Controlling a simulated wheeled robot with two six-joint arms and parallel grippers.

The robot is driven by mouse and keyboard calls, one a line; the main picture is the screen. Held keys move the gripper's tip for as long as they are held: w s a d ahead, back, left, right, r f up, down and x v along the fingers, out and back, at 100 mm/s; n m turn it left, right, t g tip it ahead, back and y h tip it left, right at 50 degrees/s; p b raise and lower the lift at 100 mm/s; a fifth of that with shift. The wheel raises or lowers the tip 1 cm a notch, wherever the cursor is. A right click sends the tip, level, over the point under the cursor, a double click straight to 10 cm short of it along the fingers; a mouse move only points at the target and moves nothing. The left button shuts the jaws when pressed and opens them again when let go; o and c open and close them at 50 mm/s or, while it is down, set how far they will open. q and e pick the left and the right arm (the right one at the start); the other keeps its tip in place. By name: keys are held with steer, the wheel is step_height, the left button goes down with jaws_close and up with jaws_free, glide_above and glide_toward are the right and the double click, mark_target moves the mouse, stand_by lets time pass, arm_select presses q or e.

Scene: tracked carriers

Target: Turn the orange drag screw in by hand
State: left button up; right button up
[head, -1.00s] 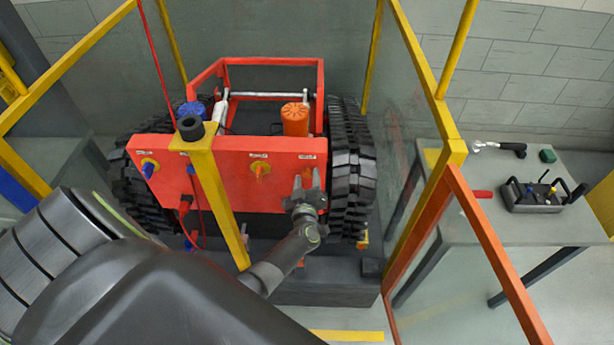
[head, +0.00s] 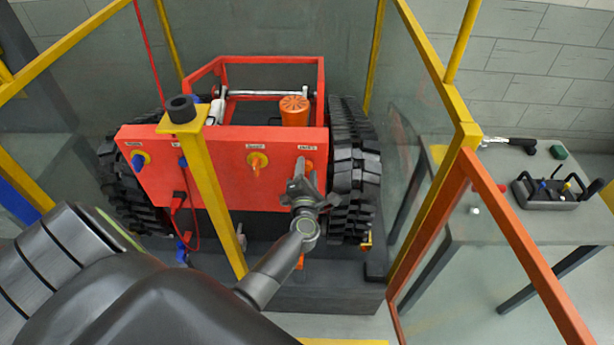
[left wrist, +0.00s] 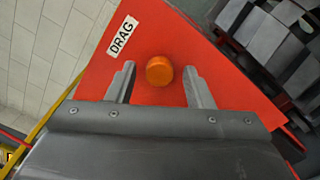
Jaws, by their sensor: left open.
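The orange drag screw (left wrist: 159,70) sticks out of the red panel (left wrist: 150,35) beside a white label reading DRAG. In the left wrist view its round head lies between the two fingers of my open left gripper (left wrist: 160,84). I cannot tell whether either finger touches it. In the head view my left gripper (head: 303,180) is in front of the right end of the red panel, and it partly hides the drag screw (head: 310,165). My right gripper is not in view.
Black tracks (head: 352,165) flank the red carrier. A yellow post (head: 209,195) with a black cap stands before the panel. Another orange knob (head: 257,162) sits left of the drag screw. Yellow and orange frames with clear panes enclose the carrier. A table (head: 540,225) with tools stands at right.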

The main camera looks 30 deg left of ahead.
arm_select(q)
steer(key=shift+f+n, duration=0.1)
steer(key=shift+n, duration=0.9)
steer(key=n+b, duration=0.1)
steer(key=n, duration=0.1)
steer(key=n+b, duration=0.2)
steer(key=n, duration=0.1)
steer(key=n+b, duration=0.2)
steer(key=shift+f+n, duration=0.25)
steer(key=shift+n, duration=0.15)
steer(key=shift+r+n+b, duration=0.15)
steer(key=shift+n+b, duration=0.25)
steer(key=shift+n, duration=0.3)
steer(key=shift+r, duration=0.2)
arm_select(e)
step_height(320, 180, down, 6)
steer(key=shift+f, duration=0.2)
arm_select(q)
steer(key=shift+c, duration=0.5)
